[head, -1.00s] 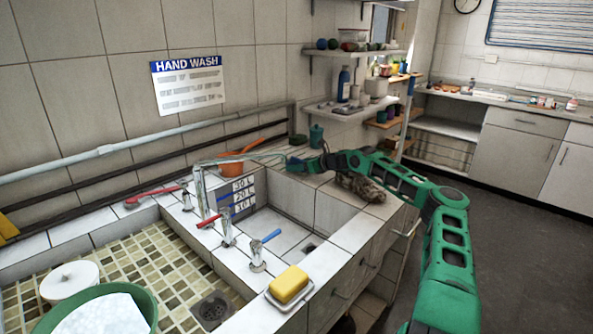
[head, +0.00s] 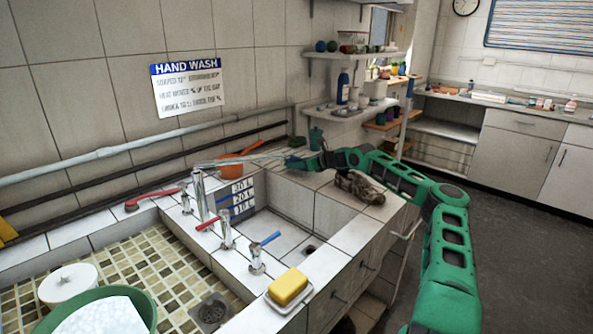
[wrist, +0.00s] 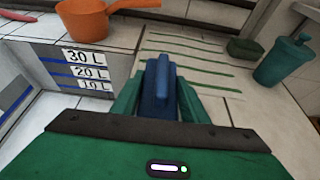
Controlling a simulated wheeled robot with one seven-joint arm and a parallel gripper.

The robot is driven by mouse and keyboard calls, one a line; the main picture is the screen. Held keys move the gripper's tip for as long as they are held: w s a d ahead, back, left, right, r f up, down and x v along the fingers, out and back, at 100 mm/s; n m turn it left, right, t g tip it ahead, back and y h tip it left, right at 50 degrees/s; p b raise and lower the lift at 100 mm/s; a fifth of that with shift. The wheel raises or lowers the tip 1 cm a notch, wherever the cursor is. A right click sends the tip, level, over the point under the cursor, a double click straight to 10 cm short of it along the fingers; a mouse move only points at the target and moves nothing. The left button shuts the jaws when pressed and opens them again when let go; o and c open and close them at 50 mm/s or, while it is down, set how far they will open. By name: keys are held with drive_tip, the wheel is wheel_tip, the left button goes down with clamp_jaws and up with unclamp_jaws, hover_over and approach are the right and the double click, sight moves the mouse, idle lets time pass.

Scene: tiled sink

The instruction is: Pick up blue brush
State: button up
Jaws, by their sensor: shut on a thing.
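The blue brush (wrist: 158,82) shows in the wrist view as a blue, block-like handle between my green fingers. My gripper (wrist: 157,98) is shut on it, with one finger against each side. The rest of the brush is hidden behind my gripper, so I cannot tell whether it touches the counter. In the head view my gripper (head: 292,162) is over the tiled counter behind the small sink, and the brush cannot be made out there.
An orange pan (wrist: 84,18) stands left of my gripper. A brown mottled item (head: 358,188) lies beneath my arm.

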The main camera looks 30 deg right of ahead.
sight(296, 157)
drive_tip(key=r, duration=0.1)
drive_tip(key=a+r, duration=0.1)
drive_tip(key=r, duration=0.1)
drive_tip(key=shift+r, duration=0.1)
drive_tip(key=s+a+r, duration=0.1)
drive_tip(key=a+r, duration=0.5)
drive_tip(key=a, duration=0.4)
drive_tip(key=shift+s+a, duration=0.3)
drive_tip(key=shift+s, duration=0.1)
drive_tip(key=shift+r, duration=0.1)
